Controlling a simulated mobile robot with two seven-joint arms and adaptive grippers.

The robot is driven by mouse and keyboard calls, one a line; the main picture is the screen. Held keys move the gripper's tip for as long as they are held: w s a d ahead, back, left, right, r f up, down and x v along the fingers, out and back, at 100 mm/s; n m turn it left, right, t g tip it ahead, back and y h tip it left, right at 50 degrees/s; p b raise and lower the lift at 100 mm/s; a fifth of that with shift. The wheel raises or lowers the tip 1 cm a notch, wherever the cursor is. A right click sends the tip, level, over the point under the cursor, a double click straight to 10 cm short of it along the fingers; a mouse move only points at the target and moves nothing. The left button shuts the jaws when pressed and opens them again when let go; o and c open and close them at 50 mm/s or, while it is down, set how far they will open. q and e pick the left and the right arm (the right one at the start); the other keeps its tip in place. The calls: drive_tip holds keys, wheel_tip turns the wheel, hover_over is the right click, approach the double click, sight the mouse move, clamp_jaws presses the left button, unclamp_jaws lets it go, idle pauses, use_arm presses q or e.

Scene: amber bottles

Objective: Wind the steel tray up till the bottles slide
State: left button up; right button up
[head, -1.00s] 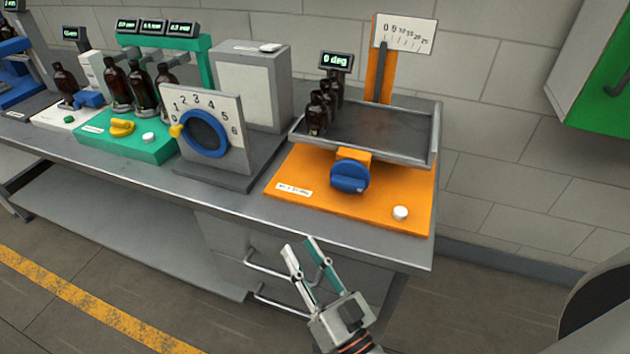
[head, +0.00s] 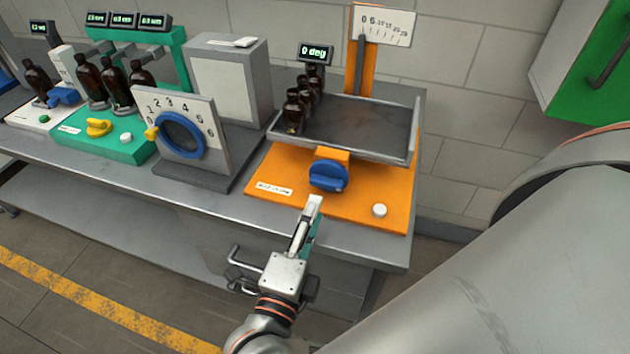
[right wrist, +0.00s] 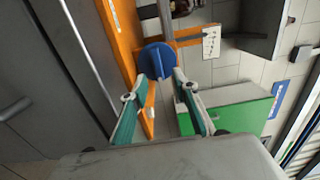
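The steel tray (head: 365,125) lies level on the orange stand (head: 350,203); its display (head: 315,53) reads 0 deg. Several dark amber bottles (head: 294,112) stand upright in a row at the tray's left end. The blue knob (head: 328,176) sits on the front of the stand, below the tray. My right gripper (head: 312,207) is in front of the stand, just short of the knob and apart from it. The right wrist view shows its fingers (right wrist: 161,80) spread and empty, with the blue knob (right wrist: 156,60) beyond the tips. My left gripper is not in view.
A white button (head: 379,210) is on the stand's right front corner. A grey dial panel (head: 180,137) with a blue ring stands to the left. The green station (head: 100,148) holds more bottles. Drawer handles (head: 240,262) are below the bench edge.

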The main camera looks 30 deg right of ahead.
sight(325, 187)
drive_tip(key=shift+w+f, duration=0.1)
drive_tip(key=shift+f, duration=0.05)
drive_tip(key=shift+w+d, duration=0.2)
drive_tip(key=shift+d, duration=0.05)
drive_tip(key=p+x, duration=0.1)
drive_tip(key=x, duration=0.6)
drive_tip(key=shift+s+f, duration=0.1)
drive_tip(key=shift+f, duration=0.05)
clamp_jaws()
